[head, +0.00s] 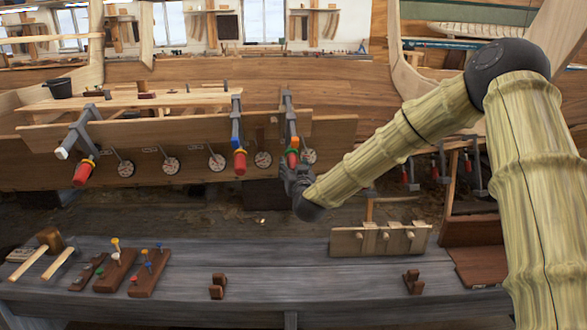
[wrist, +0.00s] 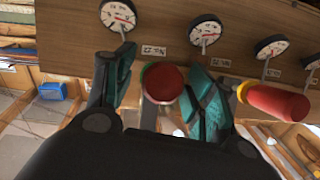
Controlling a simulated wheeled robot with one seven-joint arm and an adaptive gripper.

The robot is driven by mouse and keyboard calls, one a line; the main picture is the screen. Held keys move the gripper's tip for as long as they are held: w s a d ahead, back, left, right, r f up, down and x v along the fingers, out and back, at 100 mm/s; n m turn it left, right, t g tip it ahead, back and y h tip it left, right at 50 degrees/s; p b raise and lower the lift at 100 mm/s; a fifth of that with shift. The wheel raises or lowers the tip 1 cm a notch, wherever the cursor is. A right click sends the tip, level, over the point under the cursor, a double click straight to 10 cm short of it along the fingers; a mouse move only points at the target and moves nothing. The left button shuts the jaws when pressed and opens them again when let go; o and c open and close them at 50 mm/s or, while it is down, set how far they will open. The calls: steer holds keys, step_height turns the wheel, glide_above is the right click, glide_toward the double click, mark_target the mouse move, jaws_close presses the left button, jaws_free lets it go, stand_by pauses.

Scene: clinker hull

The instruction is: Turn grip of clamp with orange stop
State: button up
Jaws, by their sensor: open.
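Three clamps with red grips hang along the hull plank in the head view: a left clamp (head: 80,130), a middle clamp (head: 236,120) and a right clamp (head: 289,115). The right clamp has a small orange-yellow part and a green collar above its red grip (head: 292,161). My gripper (head: 290,172) is at this grip from below. In the wrist view my open gripper (wrist: 163,66) has one finger on each side of the red grip (wrist: 163,82), apparently not closed on it.
Round gauges (head: 217,162) hang along the plank close to the clamps. A grey bench (head: 320,270) in front carries a mallet (head: 48,240), wooden blocks with coloured pegs (head: 150,272) and a pegged wooden rack (head: 380,241). More clamps (head: 440,165) hang at the right, behind my arm.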

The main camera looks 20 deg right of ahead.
steer(key=shift+w, duration=0.1)
steer(key=c, duration=1)
steer(key=shift+c, duration=0.2)
steer(key=m+y+b, duration=0.2)
steer(key=y, duration=0.1)
steer(key=shift+d+f+t+b, duration=0.15)
steer(key=shift+f+t+b, duration=0.05)
steer(key=shift+t+b, duration=0.2)
steer(key=shift+m+t+y+b, duration=0.3)
steer(key=shift+m+y+b, duration=0.6)
steer(key=shift+m+b, duration=0.3)
steer(key=shift+r+y+b, duration=0.15)
steer(key=shift+y+b, duration=0.2)
steer(key=shift+y, duration=0.05)
